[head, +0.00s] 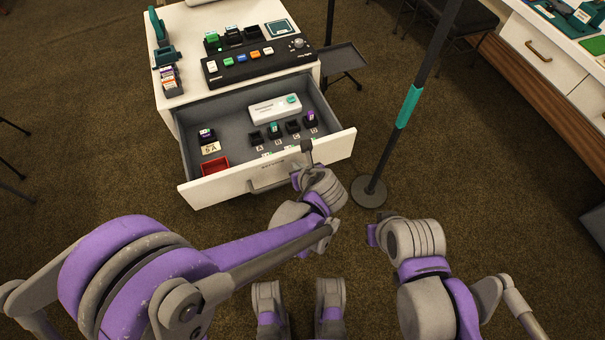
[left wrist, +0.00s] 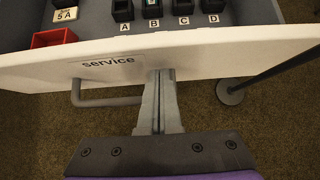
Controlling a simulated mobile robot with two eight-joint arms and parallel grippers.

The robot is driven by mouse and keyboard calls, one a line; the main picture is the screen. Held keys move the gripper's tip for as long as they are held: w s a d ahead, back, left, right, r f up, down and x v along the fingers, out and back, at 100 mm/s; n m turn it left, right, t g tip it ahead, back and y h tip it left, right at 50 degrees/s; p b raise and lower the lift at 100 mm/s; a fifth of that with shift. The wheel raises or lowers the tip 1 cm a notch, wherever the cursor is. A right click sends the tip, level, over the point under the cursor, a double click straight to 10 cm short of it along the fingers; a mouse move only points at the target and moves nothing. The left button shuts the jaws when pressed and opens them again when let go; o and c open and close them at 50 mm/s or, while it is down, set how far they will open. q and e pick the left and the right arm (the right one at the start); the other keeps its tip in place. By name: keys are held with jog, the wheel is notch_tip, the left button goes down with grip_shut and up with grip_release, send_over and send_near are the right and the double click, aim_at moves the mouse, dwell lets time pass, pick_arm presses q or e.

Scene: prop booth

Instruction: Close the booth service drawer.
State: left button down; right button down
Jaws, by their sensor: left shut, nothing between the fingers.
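The booth service drawer (head: 226,182) is pulled out from the white cabinet (head: 180,50), with its inside open to view. In the left wrist view its white front panel (left wrist: 215,58) bears the word "service" and a grey bar handle (left wrist: 105,101). My left gripper (head: 307,148) is shut and empty at the drawer front, right of the handle. In the left wrist view its fingertips (left wrist: 160,76) overlap the front panel; I cannot tell whether they touch it. My right gripper's fingers are not visible; only its wrist shows at the lower right.
The drawer holds a red tray (head: 215,167), a white device (head: 275,108) and several dark blocks in marked slots. A control panel (head: 255,62) sits on the cabinet top. A dark pole (head: 390,150) with a round base stands right of the drawer.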

pick_arm(q)
jog(key=shift+w, duration=0.15)
jog(key=b, duration=0.3)
send_over(267, 108)
jog(key=shift+d, duration=0.15)
jog(key=shift+w+r, duration=0.1)
jog(key=shift+r, duration=0.1)
dwell(0.5)
